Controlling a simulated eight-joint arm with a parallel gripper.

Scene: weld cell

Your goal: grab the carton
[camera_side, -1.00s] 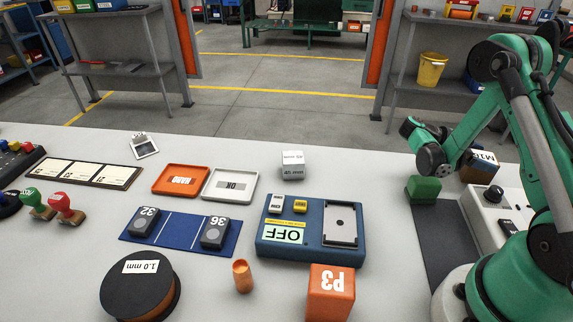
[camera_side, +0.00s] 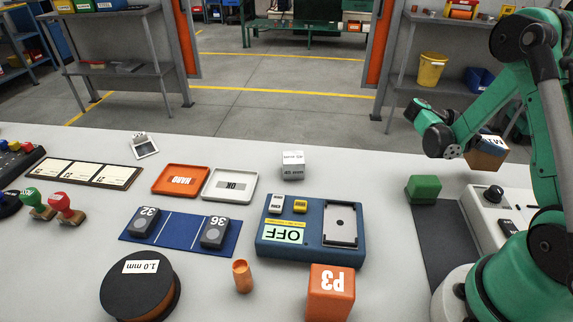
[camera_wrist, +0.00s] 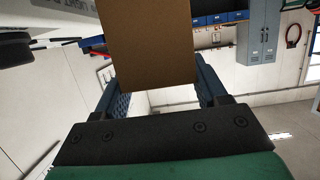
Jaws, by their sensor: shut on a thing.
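The carton (camera_side: 487,154) is a brown box with a white and dark label on its upper side. It is at the right of the side view, tilted, and raised above the table. My gripper (camera_wrist: 160,95) is shut on the carton; in the wrist view the carton's plain brown face (camera_wrist: 150,42) fills the space between the two blue fingers. In the side view my wrist hides the fingers.
Below is a green block (camera_side: 424,187) beside a dark mat (camera_side: 440,232). A grey control box (camera_side: 490,212) with a black knob stands to its right. A white cube (camera_side: 293,164) and a blue OFF device (camera_side: 272,247) are further left.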

